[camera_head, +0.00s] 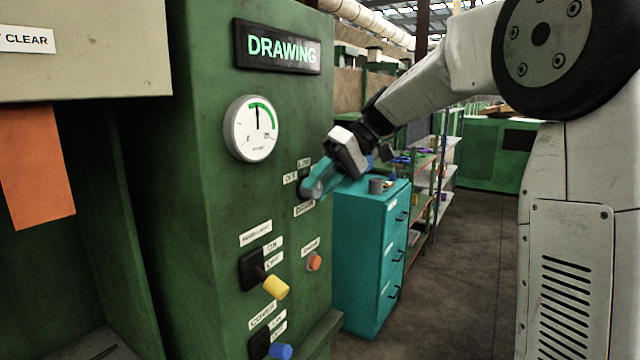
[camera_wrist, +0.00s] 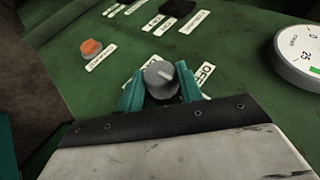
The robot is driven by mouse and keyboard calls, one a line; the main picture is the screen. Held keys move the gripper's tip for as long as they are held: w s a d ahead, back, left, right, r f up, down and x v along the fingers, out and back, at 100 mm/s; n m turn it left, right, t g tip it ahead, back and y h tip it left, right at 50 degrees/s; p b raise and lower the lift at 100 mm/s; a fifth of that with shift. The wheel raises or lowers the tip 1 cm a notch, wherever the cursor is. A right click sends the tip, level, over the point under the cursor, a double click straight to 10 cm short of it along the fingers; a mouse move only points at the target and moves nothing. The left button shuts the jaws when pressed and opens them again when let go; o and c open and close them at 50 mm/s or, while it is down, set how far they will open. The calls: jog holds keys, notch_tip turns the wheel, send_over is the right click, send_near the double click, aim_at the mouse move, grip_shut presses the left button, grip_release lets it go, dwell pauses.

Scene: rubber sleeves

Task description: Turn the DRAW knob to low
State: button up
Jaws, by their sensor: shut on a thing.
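The DRAW knob (camera_wrist: 160,78) is a round grey knob with a pale pointer mark, on the green machine panel. In the wrist view it sits between the two teal fingers of my gripper (camera_wrist: 160,90), which is shut on it. The pointer mark is toward the upper right of the knob there. White labels lie around the knob; one at its right reads OFF, and others are partly hidden by the fingers. In the head view my gripper (camera_head: 318,186) reaches the panel from the right and hides most of the knob.
The green panel carries a round gauge (camera_head: 251,128), a lit DRAWING sign (camera_head: 277,47), an orange button (camera_head: 314,262), a yellow-handled switch (camera_head: 275,287) and a blue-handled switch (camera_head: 280,351). A teal cabinet (camera_head: 360,250) stands right of the machine. Bare floor lies further right.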

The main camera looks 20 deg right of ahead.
dwell(0.3)
jog(key=o, duration=1)
jog(key=shift+d, duration=0.1)
jog(key=v, duration=0.7)
jog(key=shift+w+d+r, duration=0.15)
jog(key=shift+d+r, duration=0.05)
jog(key=shift+d, duration=0.15)
